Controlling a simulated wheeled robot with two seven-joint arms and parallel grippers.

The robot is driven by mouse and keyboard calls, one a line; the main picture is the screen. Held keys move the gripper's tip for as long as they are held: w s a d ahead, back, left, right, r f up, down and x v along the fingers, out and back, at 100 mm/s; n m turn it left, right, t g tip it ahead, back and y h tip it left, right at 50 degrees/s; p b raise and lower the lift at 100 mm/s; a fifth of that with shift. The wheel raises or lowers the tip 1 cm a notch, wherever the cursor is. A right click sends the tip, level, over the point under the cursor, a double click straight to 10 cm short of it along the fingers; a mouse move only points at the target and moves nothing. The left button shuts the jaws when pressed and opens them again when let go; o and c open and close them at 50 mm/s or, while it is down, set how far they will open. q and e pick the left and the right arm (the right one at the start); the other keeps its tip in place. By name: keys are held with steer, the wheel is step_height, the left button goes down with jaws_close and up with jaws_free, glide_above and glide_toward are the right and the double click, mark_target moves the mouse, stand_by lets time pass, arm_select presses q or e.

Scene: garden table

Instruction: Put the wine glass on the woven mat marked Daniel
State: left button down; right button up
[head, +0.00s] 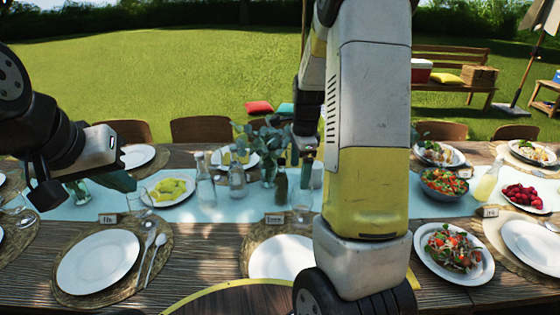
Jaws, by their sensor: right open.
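Two clear glasses stand on the table, one (140,201) behind the left place setting and one (301,206) behind the middle one. Which is the task's wine glass I cannot tell. Woven round mats lie under the plates, one at left (70,297) and one in the middle (252,236). The small name cards, left (108,218), middle (274,218) and right (487,211), are too small to read surely; none clearly says Daniel. My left gripper (75,187) is above the table's left side, its fingers unclear. My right gripper (306,150) is open near the middle glass, partly hidden by my arm.
White plates (98,262), a salad bowl (444,183), a salad plate (424,262), raspberries (522,195), a lemon plate (148,196) and bottles (237,180) crowd the table. A leafy vase stands at centre. Cutlery (152,250) lies beside the left plate. Chairs line the far edge.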

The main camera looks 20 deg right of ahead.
steer(key=s+a+r+n+t+y, duration=0.1)
steer(key=s+a+r+n+t, duration=0.15)
steer(key=s+r+n, duration=0.35)
steer(key=s+a+r+n+t, duration=0.1)
steer(key=s+a+r+n, duration=0.25)
steer(key=r, duration=0.45)
steer(key=s+a+r+n+t, duration=0.1)
steer(key=s+a+r+n, duration=0.1)
steer(key=s+n, duration=0.3)
steer(key=s+a+r+n+t, duration=0.1)
steer(key=s+a+r+n, duration=0.1)
steer(key=s+n, duration=0.3)
steer(key=shift+s+a+r+y, duration=0.15)
steer(key=shift+s+a+y, duration=0.2)
steer(key=shift+s, duration=0.4)
steer(key=shift+c, duration=0.2)
